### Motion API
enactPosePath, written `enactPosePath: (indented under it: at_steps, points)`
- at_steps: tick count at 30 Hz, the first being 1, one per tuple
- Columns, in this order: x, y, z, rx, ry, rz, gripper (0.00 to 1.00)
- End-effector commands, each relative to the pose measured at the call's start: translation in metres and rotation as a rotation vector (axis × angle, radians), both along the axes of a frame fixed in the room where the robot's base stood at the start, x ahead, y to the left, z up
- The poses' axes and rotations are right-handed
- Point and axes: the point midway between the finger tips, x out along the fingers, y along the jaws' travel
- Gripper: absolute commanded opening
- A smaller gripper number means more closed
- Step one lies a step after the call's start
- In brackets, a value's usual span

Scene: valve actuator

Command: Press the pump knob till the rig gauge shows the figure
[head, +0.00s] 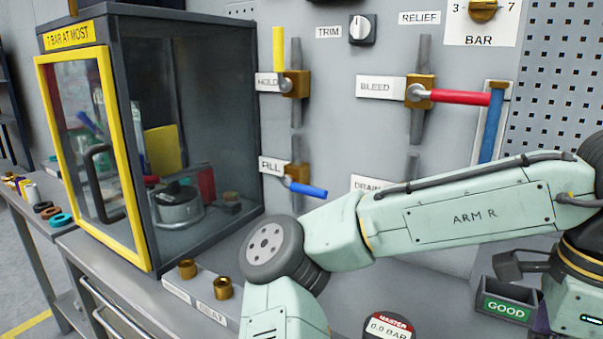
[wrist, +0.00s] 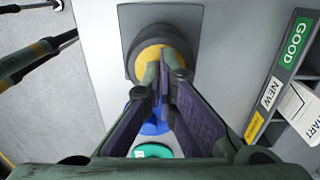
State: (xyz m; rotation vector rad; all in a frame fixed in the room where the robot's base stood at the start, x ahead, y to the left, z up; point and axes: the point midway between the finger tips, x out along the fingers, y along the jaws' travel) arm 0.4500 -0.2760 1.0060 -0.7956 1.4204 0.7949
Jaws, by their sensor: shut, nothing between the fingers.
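In the wrist view a round yellow knob (wrist: 150,64) with a dark collar sits on a grey plate; I take it for the pump knob. My gripper (wrist: 164,66) is shut, with its fingertips in front of the knob. I cannot tell whether they touch it. In the head view my gripper is below the picture. A round MASTER gauge (head: 389,328) there reads 0.0 BAR, cut by the lower edge. I cannot tell whether it is the rig gauge. A card marked 3, 7 and BAR (head: 480,37) is at the upper right.
A yellow-framed cabinet (head: 140,245) marked "7 BAR AT MOST" stands at the left. Coloured valve levers, such as the red BLEED lever (head: 458,97), stick out from the panel. A GOOD bin (head: 507,308) is at the lower right. My arm crosses before the panel.

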Motion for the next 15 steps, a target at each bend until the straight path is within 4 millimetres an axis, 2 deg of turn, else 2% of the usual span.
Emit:
enactPosePath:
  at_steps: [15]
  points:
    - [0.0,0.0,0.033,0.001,0.0,-0.001,0.0]
